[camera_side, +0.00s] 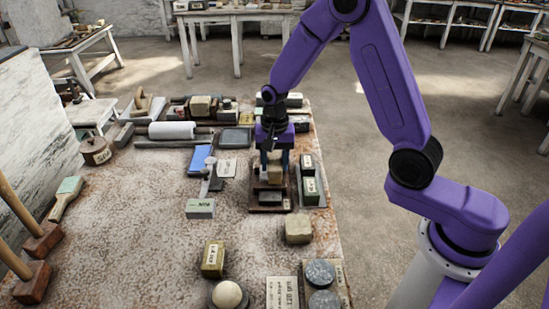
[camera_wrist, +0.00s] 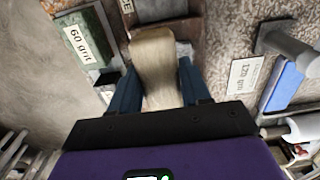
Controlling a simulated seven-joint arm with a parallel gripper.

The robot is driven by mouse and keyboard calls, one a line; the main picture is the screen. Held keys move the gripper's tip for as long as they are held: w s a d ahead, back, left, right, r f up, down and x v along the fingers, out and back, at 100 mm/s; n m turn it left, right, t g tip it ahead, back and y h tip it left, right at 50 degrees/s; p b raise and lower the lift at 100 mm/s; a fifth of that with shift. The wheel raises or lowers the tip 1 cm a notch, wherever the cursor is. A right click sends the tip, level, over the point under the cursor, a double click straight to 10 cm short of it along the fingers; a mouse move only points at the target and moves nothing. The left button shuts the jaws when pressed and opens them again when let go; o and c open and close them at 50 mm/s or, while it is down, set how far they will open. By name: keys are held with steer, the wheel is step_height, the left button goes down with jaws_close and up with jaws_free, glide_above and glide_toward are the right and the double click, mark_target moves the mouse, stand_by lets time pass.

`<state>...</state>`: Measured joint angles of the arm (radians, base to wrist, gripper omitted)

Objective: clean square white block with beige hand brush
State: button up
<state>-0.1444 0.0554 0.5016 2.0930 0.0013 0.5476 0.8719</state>
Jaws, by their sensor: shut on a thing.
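My gripper (camera_side: 273,166) points down over a brown wooden rack (camera_side: 284,208) at the right part of the table. It is shut on a beige object, which looks like the hand brush (camera_wrist: 153,62). In the wrist view the brush lies between the two blue fingers (camera_wrist: 158,84); its lower end and any bristles are hidden. A squarish pale cream block (camera_side: 298,230) rests on the table just in front of the rack, apart from the gripper; I cannot tell for sure that it is the white block.
Green-topped abrasive blocks (camera_side: 310,190) stand close right of the rack. A pale sphere (camera_side: 227,295) and round dark discs (camera_side: 321,273) are near the front. The table's left middle is clear.

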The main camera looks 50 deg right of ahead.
steer(key=shift+w+d+r, duration=0.7)
steer(key=shift+w+d, duration=0.1)
steer(key=shift+f, duration=0.75)
stand_by(0.6)
steer(key=shift+w, duration=0.1)
steer(key=shift+w+d, duration=0.7)
steer(key=shift+d, duration=0.05)
steer(key=shift+s+a, duration=1.55)
steer(key=shift+s, duration=0.05)
